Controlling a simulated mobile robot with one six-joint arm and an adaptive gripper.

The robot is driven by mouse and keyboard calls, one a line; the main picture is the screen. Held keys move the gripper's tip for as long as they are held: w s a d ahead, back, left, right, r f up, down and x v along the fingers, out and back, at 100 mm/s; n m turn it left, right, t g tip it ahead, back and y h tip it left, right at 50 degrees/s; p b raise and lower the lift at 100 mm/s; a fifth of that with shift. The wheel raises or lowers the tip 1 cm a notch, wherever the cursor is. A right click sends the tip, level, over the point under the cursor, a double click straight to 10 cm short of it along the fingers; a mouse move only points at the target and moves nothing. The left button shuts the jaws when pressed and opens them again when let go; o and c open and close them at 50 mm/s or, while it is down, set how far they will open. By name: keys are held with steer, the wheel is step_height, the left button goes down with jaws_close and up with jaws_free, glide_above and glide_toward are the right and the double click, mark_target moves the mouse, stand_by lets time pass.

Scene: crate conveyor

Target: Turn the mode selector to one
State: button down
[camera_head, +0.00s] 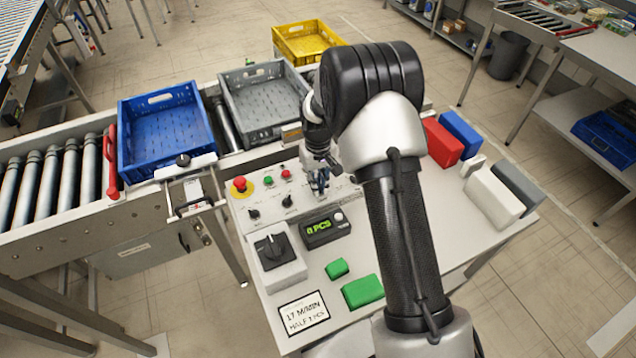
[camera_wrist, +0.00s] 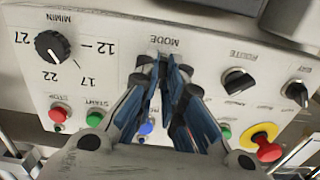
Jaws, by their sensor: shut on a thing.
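The control panel (camera_head: 262,207) stands at the near end of the conveyor. In the wrist view, upside down, the MODE label (camera_wrist: 163,42) is on the panel just beyond my fingertips. My gripper (camera_wrist: 165,68) is shut on the mode selector below that label. The fingers hide the selector, so its pointer and position marks cannot be read. In the head view my gripper (camera_head: 319,180) is at the right part of the panel, partly hidden by my arm.
Close by are the ROUTE knob (camera_wrist: 238,82), another black knob (camera_wrist: 297,92), the M/MIN dial (camera_wrist: 50,46), a blue button (camera_wrist: 146,127) and the red emergency stop (camera_wrist: 265,147). A counter (camera_head: 325,229) and a card reading 17 M/MIN, HALF, 1 PCS (camera_head: 303,313) lie nearer.

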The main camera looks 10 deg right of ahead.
steer(key=m, duration=0.4)
steer(key=shift+m, duration=1.9)
steer(key=c, duration=1.7)
jaws_free()
steer(key=shift+r, duration=0.1)
step_height(320, 180, up, 12)
